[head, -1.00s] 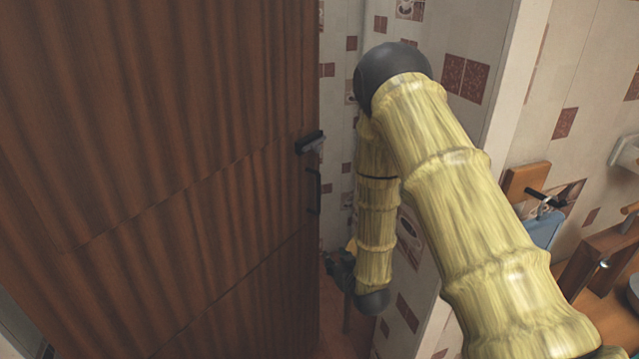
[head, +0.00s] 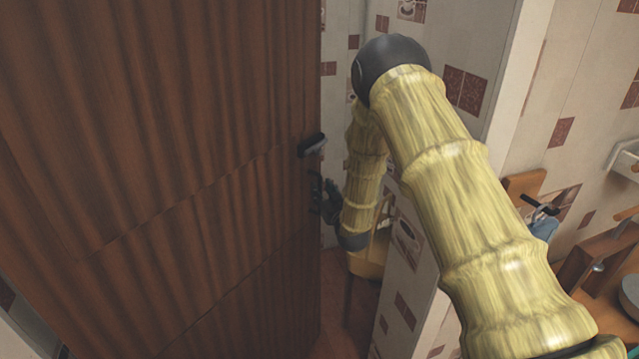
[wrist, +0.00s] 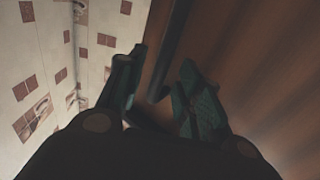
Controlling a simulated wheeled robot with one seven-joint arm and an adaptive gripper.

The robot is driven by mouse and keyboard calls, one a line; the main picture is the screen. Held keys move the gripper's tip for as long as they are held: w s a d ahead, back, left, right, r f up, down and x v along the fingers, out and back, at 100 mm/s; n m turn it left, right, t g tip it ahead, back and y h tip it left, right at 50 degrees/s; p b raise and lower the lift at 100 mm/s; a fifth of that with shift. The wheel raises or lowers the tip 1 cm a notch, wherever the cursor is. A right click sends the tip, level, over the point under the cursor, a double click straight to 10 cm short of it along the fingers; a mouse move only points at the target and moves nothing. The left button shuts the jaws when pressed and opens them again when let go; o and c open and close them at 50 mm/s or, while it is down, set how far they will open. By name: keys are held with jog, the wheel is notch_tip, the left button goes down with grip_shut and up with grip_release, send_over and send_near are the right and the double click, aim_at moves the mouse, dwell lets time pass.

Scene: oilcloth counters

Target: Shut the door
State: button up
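The door (head: 170,150) is a large brown wooden panel filling the left of the head view, standing ajar beside the tiled wall. A dark handle (head: 312,145) sticks out near its right edge. My gripper (head: 328,197) is at that edge, just below the handle, partly hidden by the door. In the wrist view the door's brown face (wrist: 260,60) is on the right, and a dark bar (wrist: 172,50) runs down in front of it. My gripper's fingers (wrist: 160,95) are apart, with the bar's lower end between or just beyond them. I cannot tell whether they touch it.
A white tiled wall corner (head: 470,110) stands just right of my forearm. A wooden piece of furniture (head: 368,262) is behind my wrist. A counter (head: 590,300) with utensils and a bowl lies at the right. The gap between door and wall is narrow.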

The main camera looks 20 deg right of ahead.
jog(key=shift+w+a+p, duration=0.1)
jog(key=shift+w+p, duration=0.25)
jog(key=shift+w, duration=0.9)
grip_shut()
